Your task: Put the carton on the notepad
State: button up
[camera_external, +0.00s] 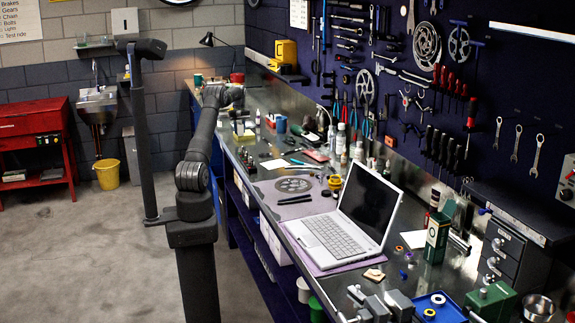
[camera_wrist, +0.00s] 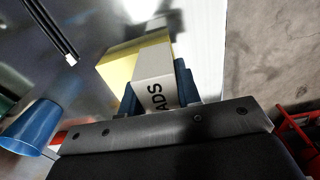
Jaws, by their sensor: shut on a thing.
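The carton (camera_wrist: 154,84) is a small white box with black lettering ending in "ADS". In the wrist view my gripper (camera_wrist: 158,92) is shut on it, one dark blue finger on each side. The yellow notepad (camera_wrist: 117,68) shows beyond and to the left of the carton, partly hidden by it. I cannot tell whether the carton touches the notepad or hangs just above it. In the external view the notepad (camera_external: 244,139) lies on the far part of the bench, and my gripper is small and hard to make out above it.
A blue cup (camera_wrist: 27,126) stands left of my gripper in the wrist view; it also shows in the external view (camera_external: 281,124). Bottles (camera_external: 341,138) and small tools crowd the bench's wall side. An open laptop (camera_external: 345,220) stands nearer the camera. The bench edge is close.

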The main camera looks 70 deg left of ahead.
aim_at(240, 124)
jog(key=shift+f, duration=0.2)
jog(key=o, duration=1)
jog(key=shift+c, duration=0.2)
jog(key=shift+r, duration=0.1)
notch_tip(240, 124, up, 12)
jog(key=shift+r, duration=0.15)
notch_tip(240, 124, down, 13)
jog(key=shift+r, duration=1.75)
